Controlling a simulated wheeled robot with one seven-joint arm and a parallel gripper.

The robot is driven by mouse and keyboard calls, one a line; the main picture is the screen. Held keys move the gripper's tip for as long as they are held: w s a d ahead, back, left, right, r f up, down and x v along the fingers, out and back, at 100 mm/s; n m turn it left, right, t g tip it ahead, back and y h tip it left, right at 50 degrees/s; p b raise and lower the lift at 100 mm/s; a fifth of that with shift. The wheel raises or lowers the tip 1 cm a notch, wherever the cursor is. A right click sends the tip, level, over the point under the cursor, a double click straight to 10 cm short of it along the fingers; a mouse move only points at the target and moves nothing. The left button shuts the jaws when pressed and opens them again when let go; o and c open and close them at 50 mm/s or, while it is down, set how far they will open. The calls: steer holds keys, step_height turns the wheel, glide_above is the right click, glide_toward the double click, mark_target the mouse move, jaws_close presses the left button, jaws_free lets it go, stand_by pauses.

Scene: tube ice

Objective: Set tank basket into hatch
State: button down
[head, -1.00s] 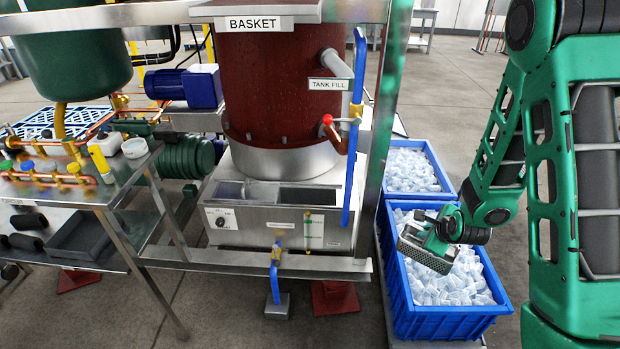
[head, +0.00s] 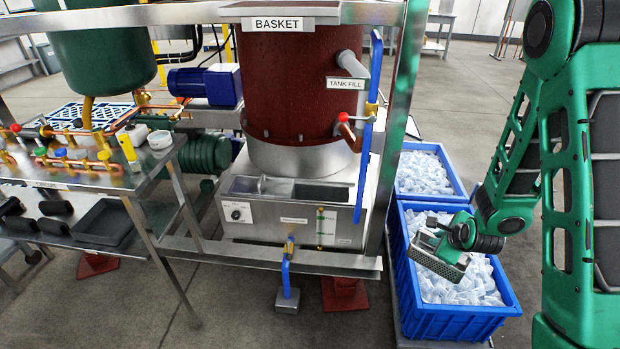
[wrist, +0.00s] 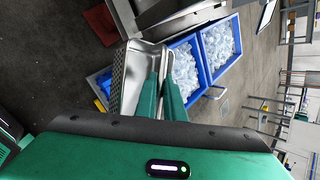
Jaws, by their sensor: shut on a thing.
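The metal basket (head: 436,262) with perforated walls is in my gripper, above the front blue crate of tube ice, in the head view. In the wrist view the basket (wrist: 133,75) lies tilted beside my gripper (wrist: 163,83), whose green fingers are shut on its edge.
A front blue crate (head: 455,322) and a rear blue crate (head: 458,182) hold white tube ice. A steel beam (head: 290,261) runs before the tank.

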steer(key=shift+a, duration=0.45)
